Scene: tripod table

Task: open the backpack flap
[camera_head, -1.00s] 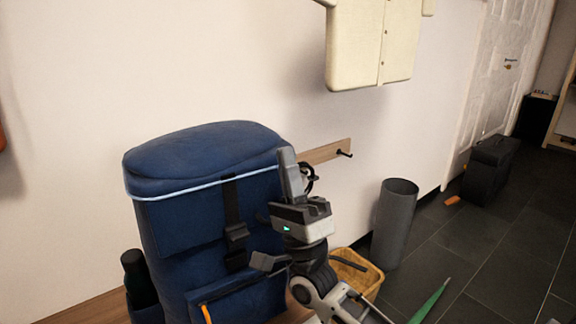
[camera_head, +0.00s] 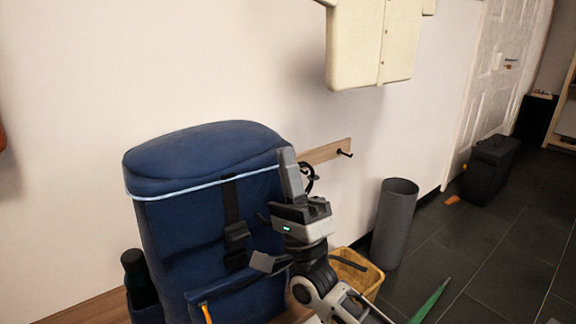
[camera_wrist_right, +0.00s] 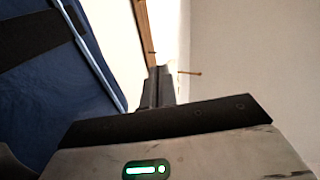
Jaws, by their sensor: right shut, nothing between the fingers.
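The blue backpack (camera_head: 180,235) stands upright against the wall, its rounded top flap (camera_head: 205,155) lying closed over it with a light blue cord along the edge. A black strap with a buckle (camera_head: 236,233) runs down its front. My right gripper (camera_head: 287,160) is beside the backpack's right edge, pointing up, shut and empty. In the right wrist view its fingers (camera_wrist_right: 160,85) are together, with the blue fabric (camera_wrist_right: 70,95) and cord to their left. I cannot tell whether they touch the backpack. My left gripper is not in view.
A wooden rail (camera_head: 325,151) with a dark hook is on the wall behind the gripper. A yellow basket (camera_head: 358,275), a grey cylinder bin (camera_head: 394,225) and a green umbrella-like item (camera_head: 430,300) stand right. A dark bottle (camera_head: 135,275) sits in the backpack's left side pocket.

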